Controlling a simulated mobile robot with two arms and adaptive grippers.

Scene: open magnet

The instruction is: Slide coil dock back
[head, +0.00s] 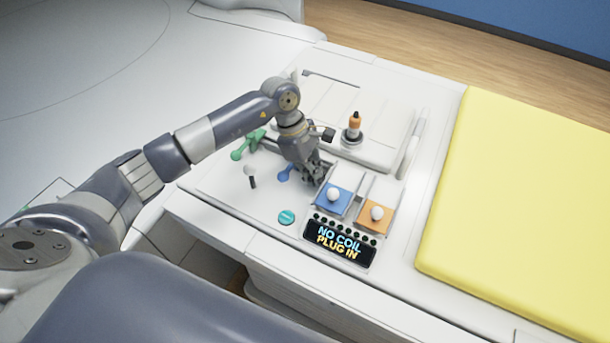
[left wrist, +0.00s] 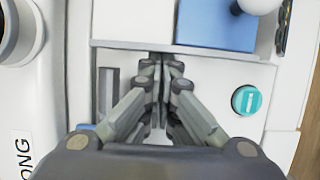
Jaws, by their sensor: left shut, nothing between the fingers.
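A blue sliding block (head: 332,203) with a white ball knob (head: 333,194) sits between metal rails on the white panel. An orange block (head: 373,219) with its own white knob (head: 377,213) sits in rails to its right. I cannot tell which is the coil dock. My left gripper (head: 318,184) is shut and empty, low over the panel just left of the blue block. In the left wrist view my gripper's fingertips (left wrist: 163,62) are together beside a metal edge, with the blue block (left wrist: 215,26) beyond it. Whether they touch the edge is unclear. My right gripper is not in view.
A display (head: 340,243) reads "NO COIL PLUG IN". A teal button (head: 286,217), a lever (head: 251,174) and a green handle (head: 241,151) are to the left. An orange-topped plug (head: 354,124) stands behind. A yellow pad (head: 530,210) lies right.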

